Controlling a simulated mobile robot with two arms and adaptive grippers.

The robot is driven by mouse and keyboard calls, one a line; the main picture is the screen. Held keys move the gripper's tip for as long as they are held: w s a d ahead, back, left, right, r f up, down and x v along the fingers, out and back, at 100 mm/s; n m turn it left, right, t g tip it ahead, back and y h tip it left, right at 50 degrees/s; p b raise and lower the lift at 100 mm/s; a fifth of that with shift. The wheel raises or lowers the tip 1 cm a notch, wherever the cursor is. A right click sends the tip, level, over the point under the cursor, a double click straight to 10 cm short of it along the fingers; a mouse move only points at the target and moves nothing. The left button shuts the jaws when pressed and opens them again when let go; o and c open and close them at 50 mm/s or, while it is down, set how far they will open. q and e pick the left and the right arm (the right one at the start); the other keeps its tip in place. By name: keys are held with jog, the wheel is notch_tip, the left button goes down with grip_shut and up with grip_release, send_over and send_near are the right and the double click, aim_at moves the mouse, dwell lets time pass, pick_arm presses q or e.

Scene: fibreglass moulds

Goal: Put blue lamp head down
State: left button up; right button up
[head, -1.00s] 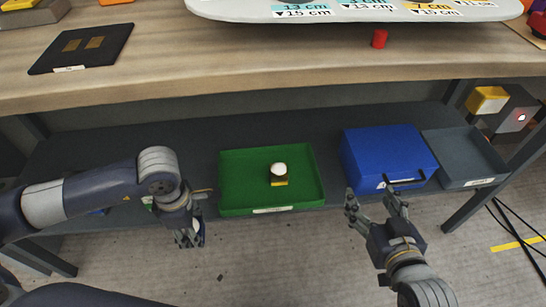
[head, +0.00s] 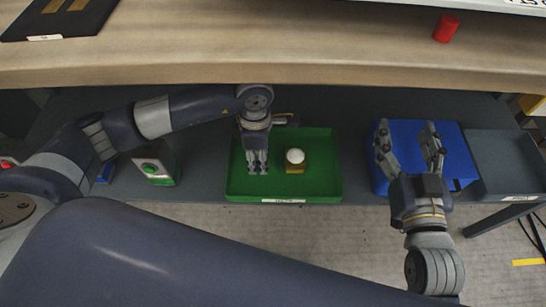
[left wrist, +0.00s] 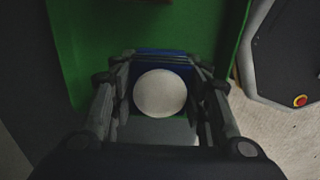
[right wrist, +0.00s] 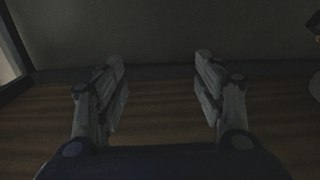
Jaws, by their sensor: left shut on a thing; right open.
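My left gripper (head: 257,166) points down over the left part of the green tray (head: 316,190). It is shut on the blue lamp head, which its fingers hide in the head view. In the left wrist view the lamp head shows a round white dome (left wrist: 160,93) and a blue edge (left wrist: 162,52) between the fingers, with green tray floor beyond. I cannot tell whether it touches the tray. A second lamp head with a white dome and yellow base (head: 295,161) stands in the tray, right of the gripper. My right gripper (head: 410,140) is open and empty in front of the blue case.
The blue case (head: 453,143) and a grey tray (head: 505,160) are on the shelf to the right. A box with a green button (head: 154,168) is to the left. The wooden tabletop (head: 300,60) overhangs the shelf, with a red cylinder (head: 446,28) on it.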

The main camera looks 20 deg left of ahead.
aim_at(273, 165)
pick_arm(q)
jog(key=w+d, duration=0.2)
jog(key=shift+w+d+f, duration=0.2)
jog(key=shift+w+d, duration=0.2)
notch_tip(273, 165, down, 3)
jog(key=shift+f+b, duration=0.2)
jog(key=shift+b, duration=0.7)
pick_arm(e)
notch_tip(273, 165, up, 9)
jog(key=s+t+y, duration=0.2)
jog(key=t, duration=0.3)
jog(key=shift+a+r, duration=0.15)
jog(key=shift+a, duration=0.25)
pick_arm(q)
jog(key=shift+f, duration=0.1)
jog(key=shift+f+b, duration=0.3)
jog(key=shift+f, duration=0.05)
jog(key=o, duration=1.4)
pick_arm(e)
jog(key=s+r+t, duration=0.1)
jog(key=r+t, duration=0.1)
jog(key=shift+s+d+r+y, duration=0.1)
jog(key=shift+s+r+y, duration=0.2)
jog(key=shift+s+r, duration=0.1)
jog(key=shift+w, duration=0.15)
